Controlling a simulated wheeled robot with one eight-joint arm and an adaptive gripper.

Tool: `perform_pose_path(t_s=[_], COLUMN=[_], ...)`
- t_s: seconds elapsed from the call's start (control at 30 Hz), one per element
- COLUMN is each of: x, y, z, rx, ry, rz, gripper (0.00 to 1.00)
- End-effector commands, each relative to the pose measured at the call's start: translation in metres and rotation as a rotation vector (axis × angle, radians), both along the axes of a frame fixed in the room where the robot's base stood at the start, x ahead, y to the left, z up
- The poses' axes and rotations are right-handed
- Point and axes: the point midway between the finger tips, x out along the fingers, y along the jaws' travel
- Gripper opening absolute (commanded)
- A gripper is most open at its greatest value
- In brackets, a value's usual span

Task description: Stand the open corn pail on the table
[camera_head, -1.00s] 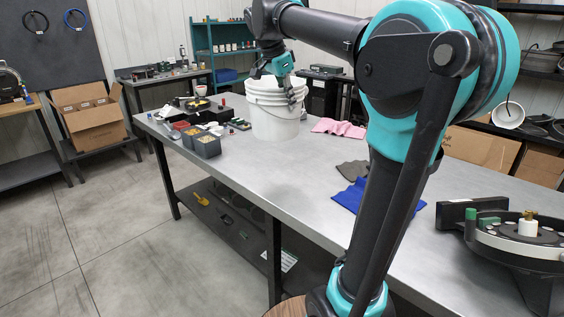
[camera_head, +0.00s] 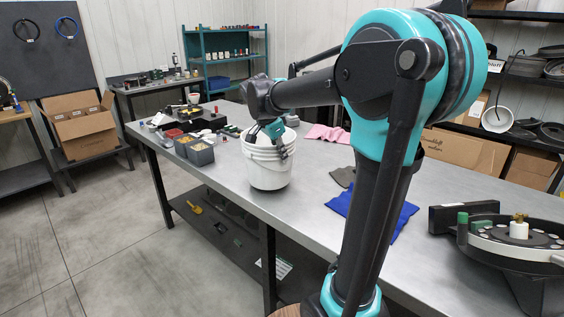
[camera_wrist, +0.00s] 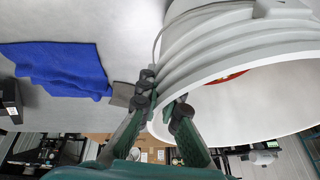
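The white corn pail (camera_head: 268,168) is upright over the grey table (camera_head: 225,170), toward its front edge. I cannot tell whether its base touches the tabletop. In the wrist view the pail (camera_wrist: 190,55) fills the upper right, its mouth open with no lid on it. A red-orange patch (camera_wrist: 228,78) shows inside; the rest of the contents is hidden. My gripper (camera_head: 281,146) is at the pail's rim, on the right side in the head view. In the wrist view my gripper (camera_wrist: 163,98) has one finger outside and one inside the wall, closed on the rim.
Grey bins (camera_head: 200,153) and small items stand left of the pail. A pink cloth (camera_head: 328,134) lies behind it, a blue cloth (camera_head: 350,203) to its right. A round seed meter (camera_head: 515,240) stands at the far right. Bare tabletop lies between the pail and the blue cloth.

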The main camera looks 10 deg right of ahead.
Motion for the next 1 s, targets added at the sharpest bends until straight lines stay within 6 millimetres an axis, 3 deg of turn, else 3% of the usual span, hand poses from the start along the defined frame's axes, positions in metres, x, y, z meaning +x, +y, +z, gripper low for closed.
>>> perform_pose_path(t_s=[0.2,0.57,0.77,1.0], x=[0.000,0.000,0.000,0.000], y=[0.000,0.000,0.000,0.000], z=[-0.022,-0.024,-0.025,-0.025], rx=[-0.001,-0.001,0.000,0.000], ry=[-0.001,-0.001,0.000,0.000], rz=[0.000,0.000,0.000,0.000], gripper=[0.00,0.00,0.25,0.26])
